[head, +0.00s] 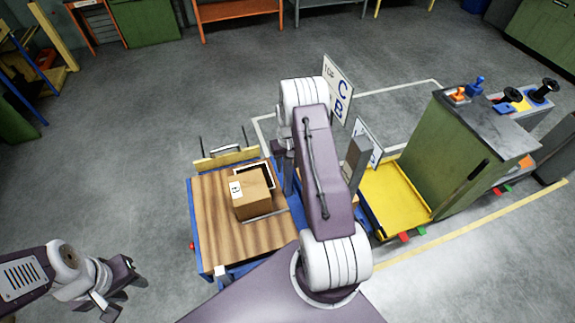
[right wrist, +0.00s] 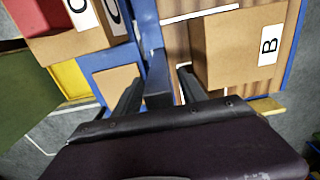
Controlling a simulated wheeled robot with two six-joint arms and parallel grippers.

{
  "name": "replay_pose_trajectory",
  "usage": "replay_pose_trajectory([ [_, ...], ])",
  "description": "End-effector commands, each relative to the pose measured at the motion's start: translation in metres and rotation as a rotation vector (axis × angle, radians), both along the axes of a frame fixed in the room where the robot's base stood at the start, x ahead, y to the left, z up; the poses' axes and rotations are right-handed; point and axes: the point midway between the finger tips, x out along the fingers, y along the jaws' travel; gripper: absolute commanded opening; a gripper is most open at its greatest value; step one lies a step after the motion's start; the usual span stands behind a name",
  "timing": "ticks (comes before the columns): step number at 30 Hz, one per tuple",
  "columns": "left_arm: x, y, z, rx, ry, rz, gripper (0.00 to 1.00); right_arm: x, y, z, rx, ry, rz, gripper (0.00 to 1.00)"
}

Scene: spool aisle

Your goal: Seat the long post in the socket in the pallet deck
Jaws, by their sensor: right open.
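A dark blue-grey post (right wrist: 157,75) shows between the fingers of my right gripper (right wrist: 158,92) in the right wrist view. The fingers are open, with gaps beside the post. A blue-grey upright (head: 288,178), apparently the same post, shows beside my right arm in the head view. I cannot tell whether its foot is in a socket; the socket is hidden. The pallet deck (head: 215,225) is brown wood with a blue frame. My left gripper (head: 118,290) is low at the left, away from the pallet; its finger opening is unclear.
A carton labelled B (head: 252,205) stands on the deck close to the post; more cartons (right wrist: 85,35) are on its other side. A light grey upright piece (head: 357,160) is right of my arm. A yellow platform (head: 395,195) and green cabinet (head: 440,150) stand right.

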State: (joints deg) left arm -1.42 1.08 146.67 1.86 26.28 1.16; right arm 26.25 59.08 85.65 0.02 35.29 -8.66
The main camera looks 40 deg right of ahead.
Motion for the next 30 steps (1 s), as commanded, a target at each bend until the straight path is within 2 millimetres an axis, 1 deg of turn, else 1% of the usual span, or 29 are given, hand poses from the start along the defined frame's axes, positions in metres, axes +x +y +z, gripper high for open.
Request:
replay_pose_trajectory([
  [2,0.0,0.0,-0.006,0.0,0.0,0.0,0.36,0.001,-0.001,0.011,-0.003,-0.005,0.0,0.49],
  [6,0.0,0.0,-0.015,0.0,0.001,0.0,0.36,0.002,-0.001,0.042,-0.003,-0.007,0.0,0.49],
  [12,0.0,0.0,-0.024,0.0,0.001,0.0,0.36,0.001,-0.001,0.086,-0.003,-0.006,0.0,0.49],
  [15,0.0,0.0,-0.026,0.0,0.001,0.0,0.36,0.001,-0.001,0.102,-0.002,-0.004,0.0,0.49],
  [19,0.0,0.0,-0.027,0.0,0.001,0.0,0.36,0.0,0.0,0.113,-0.001,-0.003,0.0,0.49],
  [23,0.0,0.0,-0.026,0.0,0.0,0.0,0.36,0.0,0.001,0.117,-0.001,-0.002,0.001,0.49],
  [25,0.0,0.0,-0.026,0.0,0.001,0.0,0.36,-0.002,0.012,0.12,-0.002,-0.005,0.015,0.49],
  [26,0.0,0.0,-0.026,0.0,0.001,0.0,0.36,-0.005,0.023,0.123,-0.002,-0.01,0.029,0.49],
  [29,0.0,0.0,-0.026,0.0,0.0,0.0,0.36,-0.027,0.08,0.134,-0.004,-0.032,0.098,0.49],
  [30,0.0,0.0,-0.026,0.0,0.0,0.0,0.36,-0.042,0.105,0.137,-0.005,-0.045,0.127,0.49],
])
